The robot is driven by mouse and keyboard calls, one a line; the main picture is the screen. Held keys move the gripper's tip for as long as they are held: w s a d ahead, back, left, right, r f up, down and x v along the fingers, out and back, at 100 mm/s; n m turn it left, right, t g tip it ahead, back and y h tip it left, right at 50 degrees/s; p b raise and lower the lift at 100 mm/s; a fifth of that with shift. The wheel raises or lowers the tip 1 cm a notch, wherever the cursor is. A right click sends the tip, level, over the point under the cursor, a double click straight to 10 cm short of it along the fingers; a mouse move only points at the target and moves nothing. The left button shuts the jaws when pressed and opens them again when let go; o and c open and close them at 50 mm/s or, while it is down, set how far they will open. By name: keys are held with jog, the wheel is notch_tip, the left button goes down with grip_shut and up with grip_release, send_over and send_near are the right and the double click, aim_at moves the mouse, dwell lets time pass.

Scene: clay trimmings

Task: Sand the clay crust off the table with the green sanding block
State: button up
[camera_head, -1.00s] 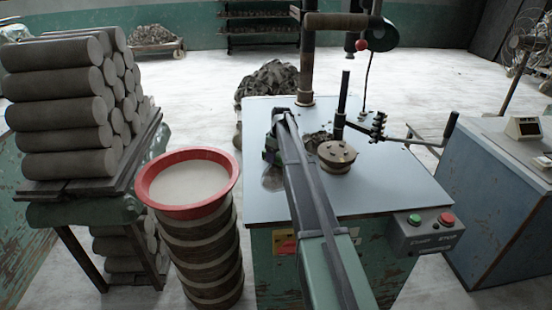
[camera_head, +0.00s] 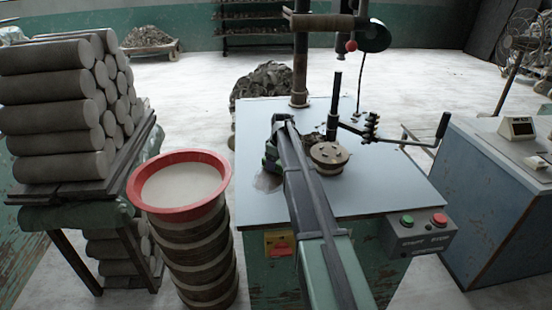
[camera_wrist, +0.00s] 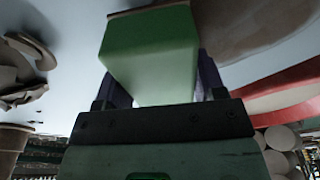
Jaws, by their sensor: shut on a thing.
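My gripper (camera_head: 272,158) is over the left part of the blue-grey table top (camera_head: 380,185). In the wrist view it is shut on the green sanding block (camera_wrist: 150,50), which sits between the two dark fingers. A brownish clay crust (camera_wrist: 250,25) shows on the table beside the block in the wrist view. In the head view a pale patch of crust (camera_head: 266,182) shows just left of my arm, which hides part of that area. I cannot tell whether the block touches the table.
A red-rimmed tub (camera_head: 140,197) and stacked clay logs (camera_head: 50,100) stand left. A start/stop box (camera_head: 420,235) is at the front right.

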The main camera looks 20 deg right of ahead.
aim_at(279, 191)
jog(key=shift+s+a, duration=0.65)
jog(key=shift+s, duration=1.4)
jog(key=shift+s+a, duration=0.7)
jog(key=shift+s, duration=1.4)
jog(key=shift+s+a, duration=0.65)
jog(key=shift+s, duration=1.4)
jog(key=shift+s+a+r+p, duration=0.1)
jog(key=shift+s+r+p, duration=0.2)
jog(key=shift+r+p, duration=0.35)
notch_tip(279, 191, up, 6)
jog(key=p, duration=0.6)
